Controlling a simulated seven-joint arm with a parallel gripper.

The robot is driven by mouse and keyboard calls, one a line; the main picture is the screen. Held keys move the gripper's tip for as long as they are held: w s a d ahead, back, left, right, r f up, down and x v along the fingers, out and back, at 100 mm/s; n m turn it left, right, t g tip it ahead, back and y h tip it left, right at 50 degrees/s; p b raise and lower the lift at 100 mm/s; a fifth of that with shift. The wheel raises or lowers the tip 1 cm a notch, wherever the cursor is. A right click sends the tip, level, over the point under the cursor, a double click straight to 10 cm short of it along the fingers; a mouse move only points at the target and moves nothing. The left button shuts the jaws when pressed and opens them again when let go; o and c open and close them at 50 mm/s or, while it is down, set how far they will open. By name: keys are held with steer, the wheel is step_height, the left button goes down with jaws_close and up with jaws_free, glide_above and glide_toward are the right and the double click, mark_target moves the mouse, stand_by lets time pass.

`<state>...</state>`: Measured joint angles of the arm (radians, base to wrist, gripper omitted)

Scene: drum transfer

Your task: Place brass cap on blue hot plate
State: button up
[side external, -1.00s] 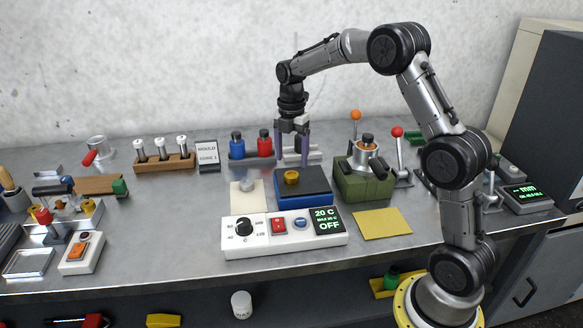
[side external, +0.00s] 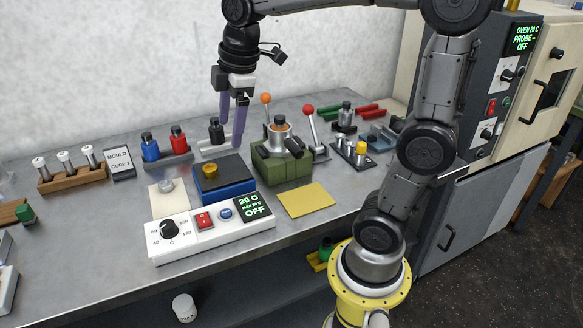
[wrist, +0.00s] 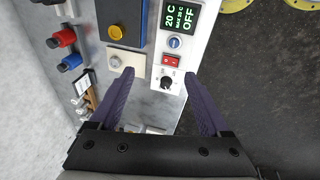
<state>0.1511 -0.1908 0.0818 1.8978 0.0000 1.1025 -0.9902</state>
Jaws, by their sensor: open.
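The brass cap (side external: 210,171) sits upright on the dark top near the left front part of the blue hot plate (side external: 230,189). The cap also shows in the wrist view (wrist: 117,33), with the hot plate (wrist: 122,12) at its top edge. My gripper (side external: 231,132) is open and empty, with its purple fingers raised above and behind the hot plate in the side view. In the wrist view the gripper (wrist: 160,73) points toward the bench, its fingers apart with nothing between them, and the cap lies beyond the left finger.
A white control box (side external: 210,230) reading 20 C and OFF stands in front of the plate. A white pad (side external: 168,203) with a small pale piece lies left. A green fixture (side external: 285,168) with levers stands right.

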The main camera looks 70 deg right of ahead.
steer(key=s+a+f+m+t, duration=0.1)
steer(key=s+a+f+m, duration=0.1)
steer(key=s+m, duration=0.2)
steer(key=s+a+f+m+t, duration=0.1)
steer(key=s+m, duration=0.4)
steer(key=s, duration=0.6)
steer(key=shift+a+f+m+t, duration=0.3)
steer(key=shift+a+f+t, duration=0.1)
steer(key=shift+a+f, duration=0.5)
